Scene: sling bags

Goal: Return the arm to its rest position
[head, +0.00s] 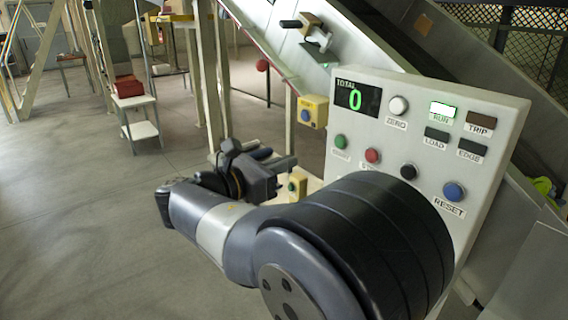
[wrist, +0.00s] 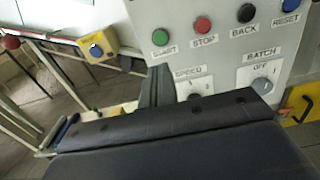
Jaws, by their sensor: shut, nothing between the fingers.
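My arm stretches across the lower middle of the head view, with my gripper (head: 290,162) at its far end, in front of the lower left edge of the control panel. The gripper is shut and empty. In the wrist view the dark gripper body fills the bottom, and the narrow grey fingers (wrist: 157,86) point up beside the panel's left edge. I cannot tell whether they touch the panel. The white control panel (head: 481,112) shows a green 0 under TOTAL, and its RUN lamp (head: 442,110) is lit. My arm hides the panel's lower left part.
A yellow box with a blue button (head: 312,112) stands left of the panel. A sloping metal chute (head: 365,50) runs behind it. A white stand with a red box (head: 129,87) is at the back left. The grey floor (head: 75,200) at left is clear.

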